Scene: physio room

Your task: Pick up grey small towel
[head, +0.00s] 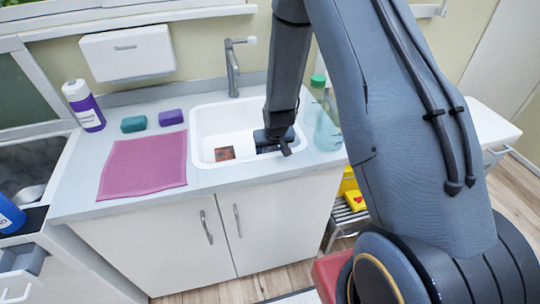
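I cannot make out a grey small towel in the head view. A flat pink-purple cloth (145,164) lies on the counter left of the sink. My gripper (284,148) points down into the white sink (205,120), at its right side. Its fingers are small and dark here, and I cannot tell whether they are open or hold anything. A small brown-red item (225,153) lies in the sink, left of my gripper. A dark bluish item (267,148) shows right by the fingers. My arm hides part of the sink and the area behind it.
The tap (233,68) rises behind the sink. A green sponge (134,124), a purple sponge (171,117) and a purple-white bottle (84,106) stand at the counter's back left. A clear green-tinted bottle (327,132) is close right of my gripper. Yellow items (355,199) sit lower right.

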